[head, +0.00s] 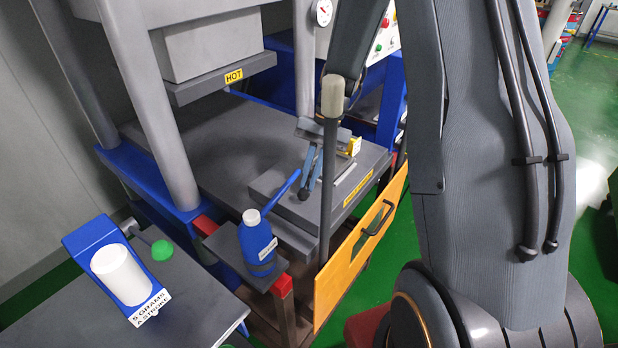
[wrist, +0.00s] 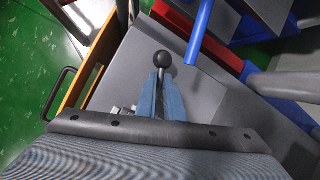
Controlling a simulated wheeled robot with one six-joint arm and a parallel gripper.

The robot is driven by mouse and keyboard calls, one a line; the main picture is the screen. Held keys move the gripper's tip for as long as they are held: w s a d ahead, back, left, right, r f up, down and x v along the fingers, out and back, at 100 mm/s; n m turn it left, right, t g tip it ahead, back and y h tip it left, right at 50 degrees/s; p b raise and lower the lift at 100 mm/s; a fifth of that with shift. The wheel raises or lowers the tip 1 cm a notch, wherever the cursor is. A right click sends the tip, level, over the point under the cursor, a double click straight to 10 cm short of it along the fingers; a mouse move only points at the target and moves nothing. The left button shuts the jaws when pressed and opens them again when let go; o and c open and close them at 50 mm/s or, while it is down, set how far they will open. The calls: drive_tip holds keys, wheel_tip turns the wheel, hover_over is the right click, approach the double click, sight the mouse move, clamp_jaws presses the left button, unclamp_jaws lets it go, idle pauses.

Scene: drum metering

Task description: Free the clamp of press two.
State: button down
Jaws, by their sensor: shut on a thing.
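The clamp lever ends in a black ball knob (head: 303,194) low over the grey plate of the press. In the wrist view the black knob (wrist: 163,59) sits just beyond my fingertips. My gripper (head: 311,172), with two blue-grey fingers, is shut on the clamp lever just behind the knob. In the wrist view my gripper (wrist: 160,88) has its fingers close together, and they hide most of the lever. The clamp's base is partly hidden behind my gripper, so I cannot tell how far it is open.
A hot upper platen (head: 225,83) hangs at the back left. A tall lever with a cream knob (head: 333,97) stands in front of the clamp. A blue bottle (head: 257,243), a blue rod (head: 281,191) and an orange door (head: 360,250) are close by.

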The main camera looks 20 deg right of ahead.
idle(0.9)
drive_tip(key=n, duration=0.2)
drive_tip(key=d+n+g+h, duration=0.1)
drive_tip(key=n, duration=0.1)
drive_tip(key=n+g+h, duration=0.1)
drive_tip(key=n, duration=0.1)
drive_tip(key=shift+s+d+r+p, duration=0.1)
drive_tip(key=shift+d+p, duration=0.2)
drive_tip(key=shift+d, duration=0.05)
drive_tip(key=n, duration=0.1)
drive_tip(key=d+n+h, duration=0.1)
drive_tip(key=n, duration=0.1)
drive_tip(key=shift+n, duration=0.3)
drive_tip(key=shift+w+d+n+g+h+p, duration=0.25)
drive_tip(key=shift+n+h, duration=0.25)
drive_tip(key=shift+n, duration=0.5)
drive_tip(key=shift+w+d+n+g+h+p, duration=0.15)
drive_tip(key=shift+d+n+h, duration=0.25)
drive_tip(key=shift+n, duration=0.6)
drive_tip(key=shift+a, duration=0.1)
drive_tip(key=c, duration=1.9)
unclamp_jaws()
drive_tip(key=shift+o, duration=0.2)
drive_tip(key=b+v, duration=0.2)
drive_tip(key=v, duration=0.5)
drive_tip(key=shift+r+b, duration=0.3)
drive_tip(key=shift+r, duration=0.05)
